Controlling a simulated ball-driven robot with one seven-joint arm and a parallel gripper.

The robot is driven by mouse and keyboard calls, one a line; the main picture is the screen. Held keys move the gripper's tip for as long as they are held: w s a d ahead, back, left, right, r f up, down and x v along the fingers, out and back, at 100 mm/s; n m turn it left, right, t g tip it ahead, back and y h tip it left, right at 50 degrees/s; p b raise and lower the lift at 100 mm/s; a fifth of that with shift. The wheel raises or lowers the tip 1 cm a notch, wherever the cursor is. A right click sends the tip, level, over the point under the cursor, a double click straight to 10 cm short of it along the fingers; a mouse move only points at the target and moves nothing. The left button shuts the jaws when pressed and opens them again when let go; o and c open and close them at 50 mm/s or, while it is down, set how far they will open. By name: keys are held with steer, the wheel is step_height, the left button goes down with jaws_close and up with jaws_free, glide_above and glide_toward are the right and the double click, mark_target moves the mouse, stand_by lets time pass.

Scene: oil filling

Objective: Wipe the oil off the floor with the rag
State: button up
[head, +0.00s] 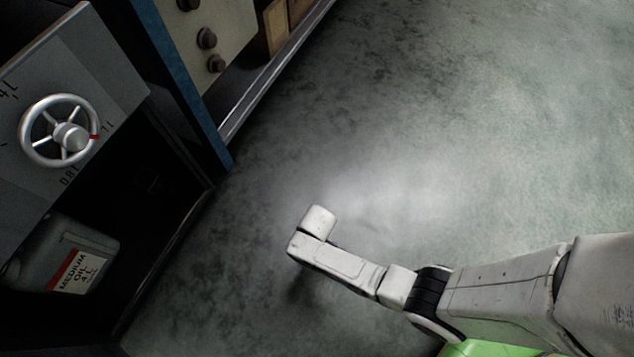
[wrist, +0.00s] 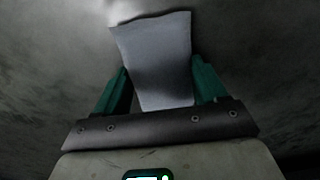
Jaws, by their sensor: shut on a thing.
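In the wrist view a grey rag (wrist: 158,60) stands out between the two green fingers of my gripper (wrist: 162,88). My gripper is shut on the rag. Behind the rag is the grey, mottled floor (wrist: 50,70); I cannot tell whether the rag touches it. In the head view my arm reaches in from the lower right over the floor (head: 420,150), and the fingers and rag are hidden behind it. The floor has dark mottled patches; I cannot tell which of them are oil.
At the left stands a dark machine with a silver handwheel (head: 60,131). A canister labelled medium oil (head: 62,255) sits in its lower bay. A panel with several dark knobs (head: 207,38) and a shelf with brown boxes (head: 274,24) lie at the top. The floor to the right is clear.

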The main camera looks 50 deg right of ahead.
mark_target(332, 239)
steer(key=a, duration=0.5)
steer(key=d+p, duration=0.1)
steer(key=d, duration=0.9)
steer(key=a, duration=0.3)
steer(key=s+a, duration=0.1)
steer(key=a, duration=0.2)
steer(key=s+a+p, duration=0.1)
steer(key=a, duration=0.3)
steer(key=d, duration=1)
steer(key=shift+p, duration=0.35)
steer(key=w+a, duration=0.1)
steer(key=a, duration=0.2)
steer(key=w+a+b, duration=0.1)
steer(key=a, duration=0.2)
steer(key=w+a, duration=0.2)
steer(key=a, duration=0.2)
steer(key=shift+b, duration=0.3)
steer(key=d, duration=1)
steer(key=shift+s+a+p, duration=0.25)
steer(key=shift+s+a, duration=0.1)
steer(key=shift+a, duration=0.5)
steer(key=shift+s+a+p, duration=0.3)
steer(key=shift+s+a, duration=0.05)
steer(key=shift+a, duration=0.45)
steer(key=shift+s+a+p, duration=0.25)
steer(key=shift+s+a, duration=0.1)
steer(key=shift+a, duration=0.5)
